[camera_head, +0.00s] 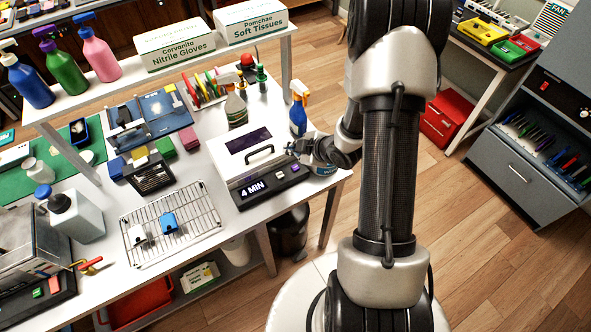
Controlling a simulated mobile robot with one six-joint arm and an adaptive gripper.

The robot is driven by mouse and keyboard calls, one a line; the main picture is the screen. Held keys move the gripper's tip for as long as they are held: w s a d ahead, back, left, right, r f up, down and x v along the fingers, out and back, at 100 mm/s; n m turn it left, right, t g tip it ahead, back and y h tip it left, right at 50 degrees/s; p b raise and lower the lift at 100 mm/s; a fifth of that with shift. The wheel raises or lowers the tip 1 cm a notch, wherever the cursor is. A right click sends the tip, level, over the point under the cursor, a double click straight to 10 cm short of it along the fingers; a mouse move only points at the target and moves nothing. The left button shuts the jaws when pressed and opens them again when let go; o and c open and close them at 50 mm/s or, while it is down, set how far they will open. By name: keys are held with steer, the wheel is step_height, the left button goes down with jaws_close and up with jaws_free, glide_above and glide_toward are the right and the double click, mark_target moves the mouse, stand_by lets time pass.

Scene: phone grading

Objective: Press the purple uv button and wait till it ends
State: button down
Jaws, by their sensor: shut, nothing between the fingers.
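The UV box (228,161) is a white unit with a black handle and a dark window in its lid, standing at the right end of the white bench. The lid looks closed. Its dark front panel (270,191) has a lit display (254,188) reading "4 MIN". My gripper (292,149) is shut and empty, just at the right side of the box, above the right end of the panel. I cannot tell whether it touches the box.
A blue spray bottle (298,118) with an orange trigger stands close behind my gripper. A wire rack (190,241) with two small items lies left of the box. A phone tray and coloured blocks are further left. Open floor lies to the right.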

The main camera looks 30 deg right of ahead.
steer(key=shift+f+b, duration=1.8)
steer(key=shift+f, duration=0.8)
steer(key=shift+f+b, duration=0.45)
steer(key=shift+b, duration=0.05)
steer(key=shift+f+b, duration=0.45)
steer(key=shift+r, duration=0.2)
steer(key=shift+r+p, duration=0.7)
steer(key=shift+r, duration=0.1)
step_height(320, 180, up, 5)
steer(key=p, duration=0.4)
